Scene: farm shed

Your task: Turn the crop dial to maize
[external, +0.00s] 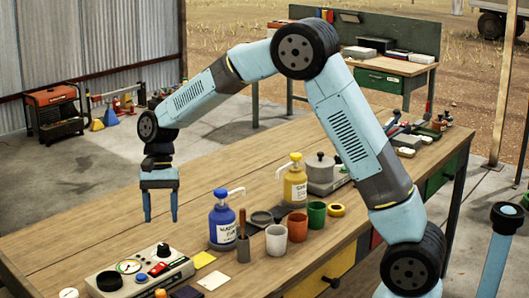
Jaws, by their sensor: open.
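A light control box (178,274) lies on the wooden bench at the lower left. It carries a large black knob (109,281), a round gauge (129,267), a small black knob (163,250) and red and blue switches. I cannot read its markings, so I cannot tell which knob is the crop dial or where it points. My gripper (160,219) points straight down with its two fingers apart and nothing between them. It hangs above the bench and shows higher in the picture than the box, apart from it.
A blue pump bottle (222,222), a yellow pump bottle (295,184) and several cups, including a white one (276,240), stand right of the box. Yellow and white cards (214,281) lie beside it. The bench's left part behind the box is clear.

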